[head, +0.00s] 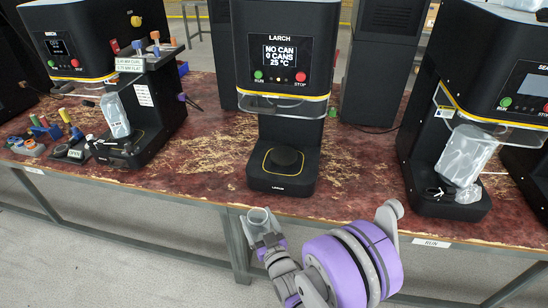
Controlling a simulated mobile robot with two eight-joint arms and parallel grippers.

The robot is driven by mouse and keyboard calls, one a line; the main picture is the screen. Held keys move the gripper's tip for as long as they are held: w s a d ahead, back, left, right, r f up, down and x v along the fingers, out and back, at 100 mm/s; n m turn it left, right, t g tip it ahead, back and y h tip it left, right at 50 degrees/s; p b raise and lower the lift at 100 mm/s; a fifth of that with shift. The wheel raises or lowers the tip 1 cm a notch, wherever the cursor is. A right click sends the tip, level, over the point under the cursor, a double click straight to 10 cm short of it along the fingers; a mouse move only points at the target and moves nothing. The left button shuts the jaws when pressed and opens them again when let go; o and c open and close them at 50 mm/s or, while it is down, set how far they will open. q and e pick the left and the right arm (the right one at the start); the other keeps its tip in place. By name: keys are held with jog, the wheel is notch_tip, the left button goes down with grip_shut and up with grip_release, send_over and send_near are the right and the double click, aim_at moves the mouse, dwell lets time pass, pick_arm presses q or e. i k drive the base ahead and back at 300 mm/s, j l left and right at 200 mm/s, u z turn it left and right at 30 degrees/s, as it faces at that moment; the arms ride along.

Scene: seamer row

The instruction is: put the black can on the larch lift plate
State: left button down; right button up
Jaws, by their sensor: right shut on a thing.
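The Larch machine (285,45) stands in the middle of the bench; its screen reads NO CAN, 0 CANS, 25 °C. My left gripper is out of view.
Another seamer (445,150) with a clear guard stands at the right, one more (145,110) at the left. Small coloured tools (45,130) lie on the far left of the brown bench (215,150). The bench top beside the Larch base is clear.

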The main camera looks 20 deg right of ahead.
aim_at(283, 154)
jog(key=j+z, duration=0.15)
jog(key=z, duration=0.25)
jog(key=j+z, duration=0.15)
jog(key=z, duration=0.3)
